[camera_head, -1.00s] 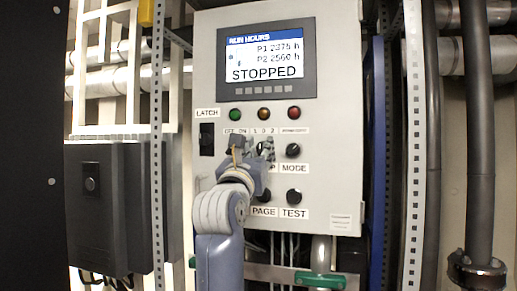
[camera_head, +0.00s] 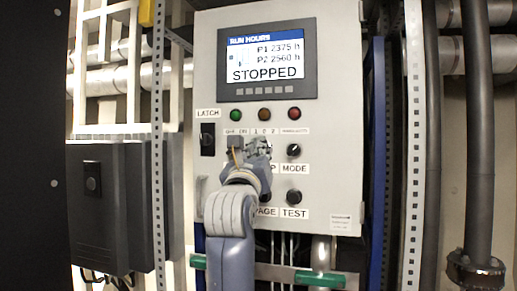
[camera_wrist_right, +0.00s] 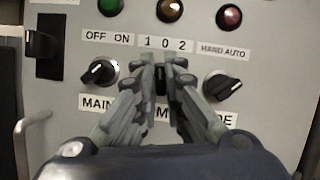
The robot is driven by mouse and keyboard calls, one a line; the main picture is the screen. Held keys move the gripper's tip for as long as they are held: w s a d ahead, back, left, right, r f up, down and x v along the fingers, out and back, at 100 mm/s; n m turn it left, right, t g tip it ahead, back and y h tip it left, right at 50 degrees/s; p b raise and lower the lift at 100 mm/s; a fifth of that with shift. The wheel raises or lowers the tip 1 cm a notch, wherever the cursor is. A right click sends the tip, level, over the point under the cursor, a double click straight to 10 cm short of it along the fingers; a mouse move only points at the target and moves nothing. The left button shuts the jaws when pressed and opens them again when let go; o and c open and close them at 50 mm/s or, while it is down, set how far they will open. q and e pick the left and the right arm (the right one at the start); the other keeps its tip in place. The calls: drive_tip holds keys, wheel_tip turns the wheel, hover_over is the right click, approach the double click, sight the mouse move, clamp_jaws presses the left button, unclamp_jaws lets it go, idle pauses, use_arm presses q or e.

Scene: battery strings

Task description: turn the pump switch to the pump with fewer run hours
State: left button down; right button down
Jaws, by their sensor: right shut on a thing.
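The display (camera_head: 266,59) reads RUN HOURS, P1 2375 h, P2 2560 h, and STOPPED. The pump switch (camera_wrist_right: 161,82) is a dark knob under the label 1 0 2 (camera_wrist_right: 165,43) in the right wrist view. My right gripper (camera_wrist_right: 161,72) is shut on it, with one finger on each side. The knob looks about upright, towards the 0, but the fingers hide much of it and its pointer is not clear. In the head view my right gripper (camera_head: 250,152) covers the switch. My left gripper is not in view.
The MAIN knob (camera_wrist_right: 99,73) is close left of my fingers and the HAND/AUTO mode knob (camera_wrist_right: 222,86) close right. A black latch (camera_wrist_right: 43,45) and a metal handle (camera_wrist_right: 33,128) are at the left. Green, amber and red lamps (camera_head: 264,114) sit above. PAGE and TEST knobs (camera_head: 294,197) are below.

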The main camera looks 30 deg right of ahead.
drive_tip(key=shift+s+r+n+t+y+p, duration=0.1)
drive_tip(key=shift+n+t+y+p, duration=0.45)
drive_tip(key=shift+n, duration=1.05)
drive_tip(key=shift+w+r+n+t+y+p, duration=0.15)
drive_tip(key=shift+n+y+p, duration=0.65)
drive_tip(key=shift+n, duration=0.8)
drive_tip(key=shift+s+r+n+t+y+p, duration=0.15)
drive_tip(key=shift+n+t+y+p, duration=0.4)
drive_tip(key=shift+n, duration=1.05)
drive_tip(key=shift+f+g, duration=0.1)
drive_tip(key=shift+g, duration=0.15)
drive_tip(key=c, duration=1.7)
unclamp_jaws()
drive_tip(key=shift+d+f, duration=0.1)
drive_tip(key=shift+w+f+y, duration=0.2)
drive_tip(key=shift+w+y, duration=0.05)
drive_tip(key=shift+y, duration=0.05)
drive_tip(key=shift+s, duration=0.1)
